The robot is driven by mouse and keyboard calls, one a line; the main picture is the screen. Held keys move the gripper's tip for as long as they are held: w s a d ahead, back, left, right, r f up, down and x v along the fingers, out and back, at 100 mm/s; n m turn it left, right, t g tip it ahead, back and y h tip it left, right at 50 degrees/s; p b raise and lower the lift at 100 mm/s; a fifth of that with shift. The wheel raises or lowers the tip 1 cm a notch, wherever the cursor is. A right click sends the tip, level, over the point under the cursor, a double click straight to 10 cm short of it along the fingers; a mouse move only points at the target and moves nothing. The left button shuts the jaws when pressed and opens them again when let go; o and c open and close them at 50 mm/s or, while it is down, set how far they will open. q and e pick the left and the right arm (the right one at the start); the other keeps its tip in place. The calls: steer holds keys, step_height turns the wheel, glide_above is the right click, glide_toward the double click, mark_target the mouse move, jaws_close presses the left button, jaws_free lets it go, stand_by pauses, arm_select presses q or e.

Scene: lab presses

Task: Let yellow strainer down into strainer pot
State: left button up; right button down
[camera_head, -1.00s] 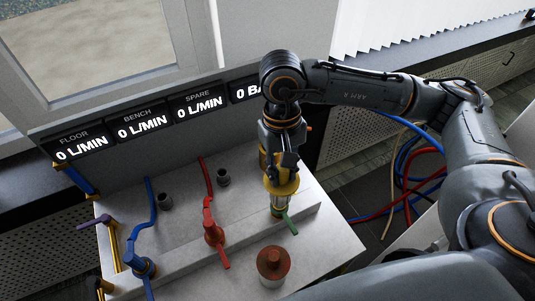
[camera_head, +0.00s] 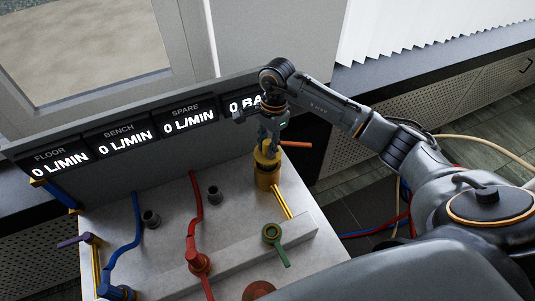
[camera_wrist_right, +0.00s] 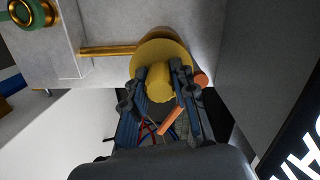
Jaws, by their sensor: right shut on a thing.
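My right gripper (camera_head: 268,140) is shut on the knob of the yellow strainer (camera_head: 268,155), at the back right of the grey block. The wrist view shows the yellow knob (camera_wrist_right: 160,84) between the two fingers, with its wide round flange beyond. The strainer pot (camera_head: 267,180), a gold-brown cylinder, stands directly under the strainer. The strainer's lower part is not visible, and I cannot tell whether the flange rests on the pot rim. My left gripper is not in view.
A brass pipe (camera_head: 282,202) runs from the pot to a green-handled fitting (camera_head: 273,233). An orange handle (camera_head: 296,144) sticks out right of the pot. Red (camera_head: 198,262) and blue (camera_head: 117,292) valves stand further left. The display panel (camera_head: 187,122) rises close behind.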

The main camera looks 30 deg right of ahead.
steer(key=shift+f, duration=0.3)
step_height(320, 180, down, 3)
steer(key=shift+s+a+r+p, duration=0.1)
steer(key=shift+a+p, duration=0.05)
steer(key=shift+p, duration=0.35)
steer(key=shift+f, duration=0.35)
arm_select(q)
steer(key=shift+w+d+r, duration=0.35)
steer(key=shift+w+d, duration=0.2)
arm_select(e)
steer(key=c, duration=1.1)
jaws_free()
